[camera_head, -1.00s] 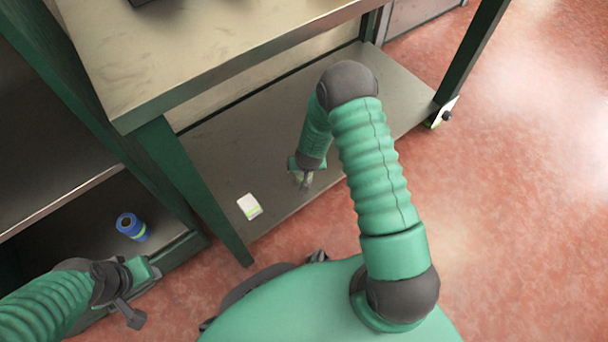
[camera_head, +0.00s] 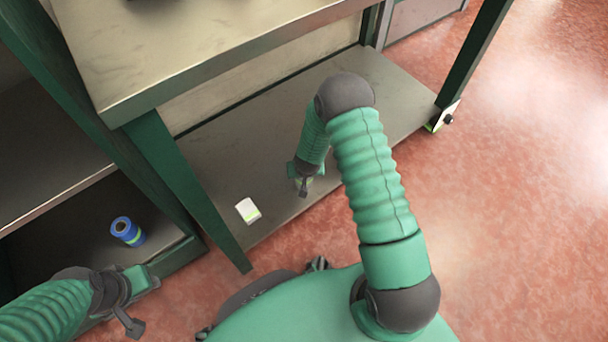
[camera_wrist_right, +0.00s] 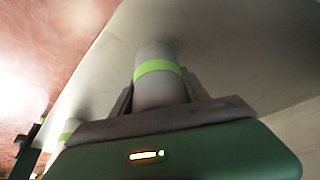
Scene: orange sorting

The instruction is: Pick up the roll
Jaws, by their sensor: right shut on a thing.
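A white roll (camera_wrist_right: 160,82) with a lime-green band stands between the fingers of my right gripper (camera_wrist_right: 160,100) in the right wrist view. The gripper is shut on it. In the head view my right gripper (camera_head: 303,188) is low over the bench's lower shelf, and the roll is mostly hidden there. A second white item with a green band (camera_head: 248,211) is on the same shelf, left of that gripper. A blue roll (camera_head: 127,231) with a green band sits on the low shelf at the left. My left gripper (camera_head: 134,326) is near the bottom left; its opening is unclear.
The lower shelf (camera_head: 225,150) has bare room around the right gripper. The bench top (camera_head: 200,60) overhangs it, and a green leg (camera_head: 190,190) stands left of the white item. Red floor (camera_head: 520,230) is open at the right.

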